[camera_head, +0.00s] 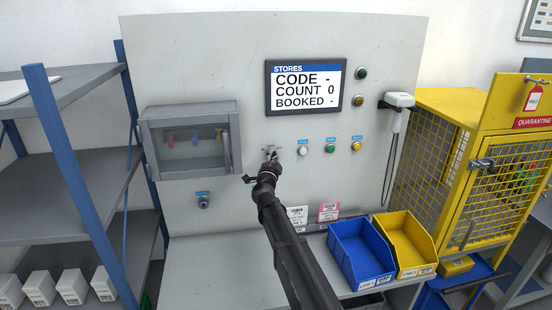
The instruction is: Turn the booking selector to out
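My gripper (268,162) is at the grey panel, just left of a row of small buttons. A small metallic fitting (269,148) with a pale plate shows at its fingertips. This may be the booking selector, but the gripper hides most of it and I cannot read its position. I cannot tell whether the fingers touch it or are open or shut. The screen (304,86) above reads STORES, with CODE "-", COUNT 0 and BOOKED "-".
White (303,150), green (330,148) and yellow (357,146) buttons sit right of the gripper. A clear-fronted key box (190,108) is left, with a dark knob (204,201) below. A blue bin (362,252) and yellow bin (405,243) stand on the counter. A scanner (398,100) hangs right.

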